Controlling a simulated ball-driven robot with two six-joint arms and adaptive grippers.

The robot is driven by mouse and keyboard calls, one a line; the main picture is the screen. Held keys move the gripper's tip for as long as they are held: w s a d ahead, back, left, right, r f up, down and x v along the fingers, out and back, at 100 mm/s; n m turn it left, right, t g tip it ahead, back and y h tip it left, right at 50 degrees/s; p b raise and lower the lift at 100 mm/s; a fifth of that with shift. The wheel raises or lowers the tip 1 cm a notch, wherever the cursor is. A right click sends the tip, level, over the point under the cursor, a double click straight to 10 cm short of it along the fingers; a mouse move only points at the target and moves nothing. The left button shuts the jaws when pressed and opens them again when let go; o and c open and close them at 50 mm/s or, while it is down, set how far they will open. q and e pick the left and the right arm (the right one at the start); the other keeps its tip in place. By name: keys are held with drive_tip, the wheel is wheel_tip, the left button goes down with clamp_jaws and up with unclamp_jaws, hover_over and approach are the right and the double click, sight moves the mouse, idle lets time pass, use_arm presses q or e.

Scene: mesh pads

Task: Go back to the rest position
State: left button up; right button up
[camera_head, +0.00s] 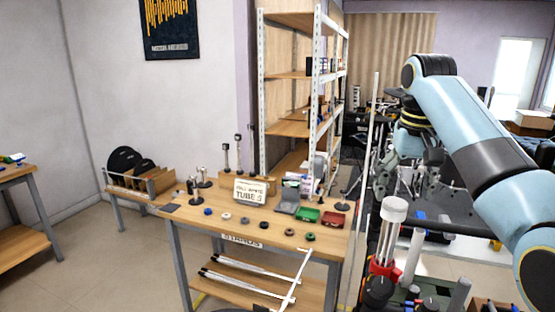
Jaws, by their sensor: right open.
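My right arm comes in from the right edge, light blue with dark bands. Its gripper (388,178) hangs at the far end, beyond the right end of the workbench and apart from it. The gripper is open, and I see nothing between its fingers. It is small and partly lost against the dark clutter behind it. My left gripper is not in view.
A wooden workbench (278,230) holds small round parts, a "TUBES" sign (250,192), a green tray (307,216) and a red tray (333,219). A tall shelf (290,75) stands behind. A white-capped tube (393,225) stands right of the bench. Floor is clear at left.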

drive_tip(key=s+f+n, duration=0.2)
drive_tip(key=s+f, duration=1.1)
drive_tip(key=s, duration=0.3)
drive_tip(key=s+a+r+n+t, duration=0.1)
drive_tip(key=s+a+n+t, duration=0.1)
drive_tip(key=s, duration=1.7)
drive_tip(key=s+d+f+g+b, duration=0.2)
drive_tip(key=f+b, duration=1.2)
drive_tip(key=f, duration=2.8)
drive_tip(key=s+f+b, duration=0.5)
drive_tip(key=s+f, duration=0.4)
drive_tip(key=f, duration=0.3)
drive_tip(key=s+d+f+m+b, duration=0.1)
drive_tip(key=s+f+b, duration=0.4)
drive_tip(key=s+f, duration=0.5)
wheel_tip(320, 180, down, 3)
drive_tip(key=shift+d+g+b, duration=0.15)
drive_tip(key=shift+g+b, duration=0.15)
drive_tip(key=shift+g, duration=0.1)
